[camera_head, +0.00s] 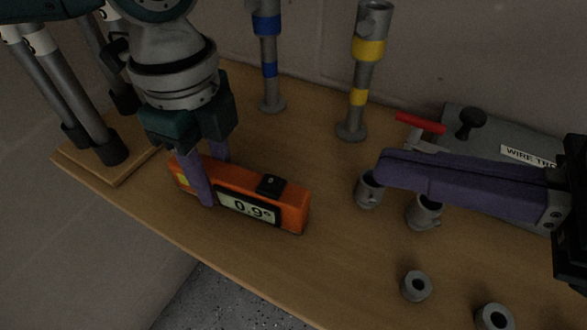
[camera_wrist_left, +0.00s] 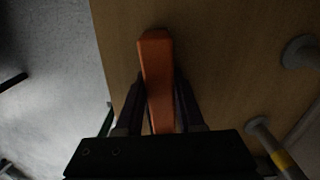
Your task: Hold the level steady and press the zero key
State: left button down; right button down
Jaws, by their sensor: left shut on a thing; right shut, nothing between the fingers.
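The orange level (camera_head: 292,212) stands on the wooden table, and its display (camera_head: 247,207) reads 0.9°. A black key (camera_head: 270,185) sits on its top face. My left gripper (camera_head: 214,180) is shut on the level near its left end, with one purple finger on each side. In the left wrist view the level (camera_wrist_left: 157,75) runs between the dark fingers. My right gripper (camera_head: 386,168) is shut and empty, reaching in from the right. Its fingertips are right of the level and apart from it, over the grey cups.
Two grey cups (camera_head: 425,212) stand under my right gripper. Grey rings (camera_head: 416,286) lie near the front right. Posts with blue (camera_head: 268,69) and yellow (camera_head: 368,50) bands stand at the back. A grey box with a red handle (camera_head: 420,123) is behind my right gripper.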

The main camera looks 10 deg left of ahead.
send_over(293, 198)
jog(key=shift+s+d+f, duration=0.1)
jog(key=shift+d+f, duration=0.1)
jog(key=shift+f, duration=0.35)
jog(key=shift+d+f, duration=0.2)
jog(key=shift+f, duration=0.3)
jog(key=f, duration=0.3)
jog(key=shift+a, duration=0.4)
jog(key=shift+f, duration=0.7)
jog(key=shift+f, duration=0.1)
